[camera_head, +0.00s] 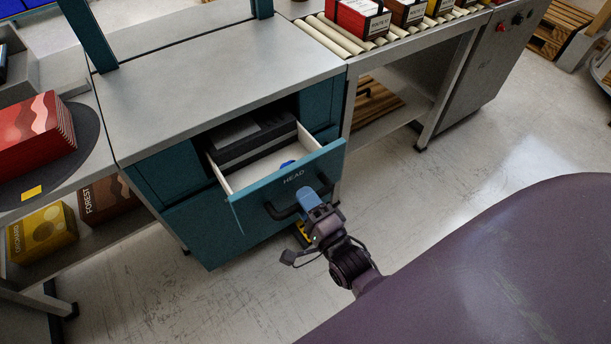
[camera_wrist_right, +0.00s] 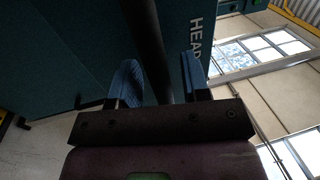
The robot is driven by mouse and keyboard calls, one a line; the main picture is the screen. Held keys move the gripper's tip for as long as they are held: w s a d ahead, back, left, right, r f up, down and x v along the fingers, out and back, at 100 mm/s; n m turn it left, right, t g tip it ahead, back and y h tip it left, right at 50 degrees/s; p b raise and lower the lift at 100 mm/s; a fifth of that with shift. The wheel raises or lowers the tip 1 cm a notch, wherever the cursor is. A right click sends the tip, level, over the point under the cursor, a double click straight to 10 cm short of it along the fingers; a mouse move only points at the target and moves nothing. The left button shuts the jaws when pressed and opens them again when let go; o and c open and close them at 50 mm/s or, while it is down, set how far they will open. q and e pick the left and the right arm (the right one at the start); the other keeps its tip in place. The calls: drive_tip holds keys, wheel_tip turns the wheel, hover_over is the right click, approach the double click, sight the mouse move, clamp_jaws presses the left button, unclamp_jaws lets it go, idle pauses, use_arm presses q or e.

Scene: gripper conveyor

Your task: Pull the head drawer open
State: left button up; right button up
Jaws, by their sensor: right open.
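The teal head drawer (camera_head: 252,204), marked HEAD, stands partly pulled out of the teal cabinet (camera_head: 190,232). Its pale inside shows, with dark contents at the back and a small blue item near the front. A dark bar handle (camera_head: 279,213) is on its front. My right gripper (camera_head: 308,197) is at the handle. In the right wrist view the handle bar (camera_wrist_right: 148,45) passes between the two blue fingers of the gripper (camera_wrist_right: 157,80), which are apart. The HEAD lettering shows just beyond the right finger. My left gripper is out of view.
A roller conveyor (camera_head: 325,33) with several boxes adjoins the cabinet at the upper right. A red box (camera_head: 35,135) rests on a dark round plate at the left. Boxes sit on the shelf below. The floor (camera_head: 440,165) right of the drawer is clear.

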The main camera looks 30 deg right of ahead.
drive_tip(key=s+f, duration=0.2)
drive_tip(key=s, duration=0.8)
drive_tip(key=shift+s+d+p, duration=0.2)
drive_tip(key=shift+s+p, duration=0.1)
drive_tip(key=shift+p, duration=0.05)
